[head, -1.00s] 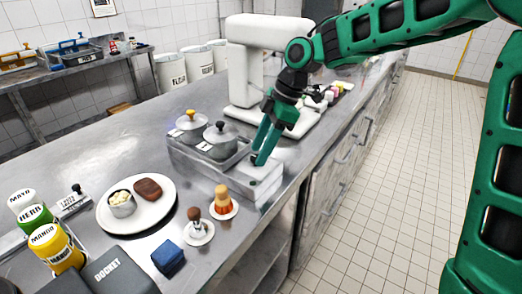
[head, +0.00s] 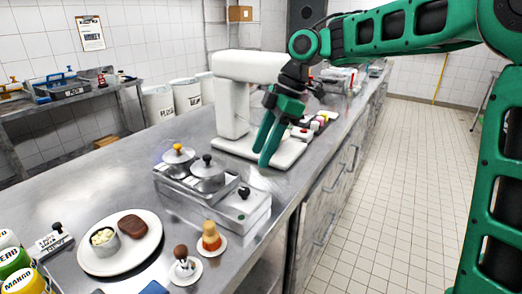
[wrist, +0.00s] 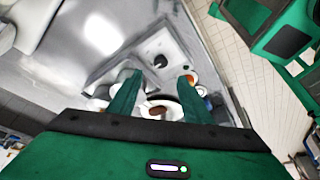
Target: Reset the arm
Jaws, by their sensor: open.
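My green gripper (head: 268,145) is open and empty. In the head view it points down above the steel counter (head: 110,175), in front of the white stand mixer (head: 265,152).
Two lidded pots (head: 208,174) sit in the unit. Small coloured items (head: 318,122) stand beyond the mixer. The floor aisle at right is clear.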

